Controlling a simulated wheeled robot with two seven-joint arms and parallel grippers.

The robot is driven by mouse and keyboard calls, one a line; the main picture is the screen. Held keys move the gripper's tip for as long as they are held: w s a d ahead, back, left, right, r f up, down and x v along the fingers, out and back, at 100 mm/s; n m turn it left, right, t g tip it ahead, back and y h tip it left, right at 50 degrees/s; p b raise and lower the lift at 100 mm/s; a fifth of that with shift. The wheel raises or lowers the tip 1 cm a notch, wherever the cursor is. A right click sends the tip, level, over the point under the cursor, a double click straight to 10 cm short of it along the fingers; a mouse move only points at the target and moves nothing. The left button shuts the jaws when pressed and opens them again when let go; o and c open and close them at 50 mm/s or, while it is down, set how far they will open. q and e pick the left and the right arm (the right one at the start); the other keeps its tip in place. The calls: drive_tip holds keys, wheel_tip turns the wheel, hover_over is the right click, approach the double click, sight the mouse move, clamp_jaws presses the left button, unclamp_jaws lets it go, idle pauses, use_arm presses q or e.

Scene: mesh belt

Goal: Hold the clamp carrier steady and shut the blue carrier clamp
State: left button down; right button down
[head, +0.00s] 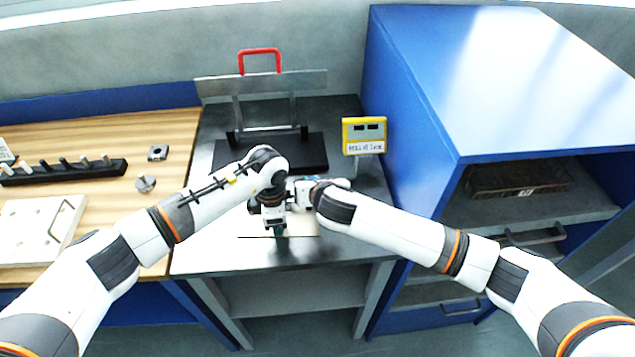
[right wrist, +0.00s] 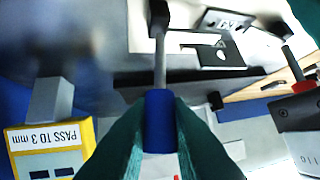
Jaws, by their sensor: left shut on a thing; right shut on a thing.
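In the right wrist view my right gripper (right wrist: 160,108) has its green fingers shut on the blue carrier clamp (right wrist: 160,124), on its blue handle. A metal rod runs from the handle to a black end piece. In the head view my left gripper (head: 279,229) points down over the bench and is shut. The clamp carrier under it is mostly hidden by my two arms, so its hold is not clear. My right gripper (head: 303,190) comes in from the right, close beside the left one. The clamp's exact angle cannot be told from the head view.
A yellow gauge box (head: 364,137) stands behind to the right. A metal frame with a red handle (head: 260,52) stands at the back. A blue cabinet (head: 415,120) borders the right. The wooden bench (head: 120,205) on the left holds a black peg rack (head: 65,171) and small parts.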

drive_tip(key=shift+a+h, duration=0.2)
drive_tip(key=shift+h, duration=0.1)
idle(0.4)
drive_tip(key=c, duration=1.4)
unclamp_jaws()
drive_tip(key=shift+o, duration=0.2)
drive_tip(key=v, duration=1.2)
drive_tip(key=shift+r, duration=0.1)
use_arm(q)
drive_tip(key=c, duration=1.1)
unclamp_jaws()
use_arm(e)
drive_tip(key=shift+w, duration=0.1)
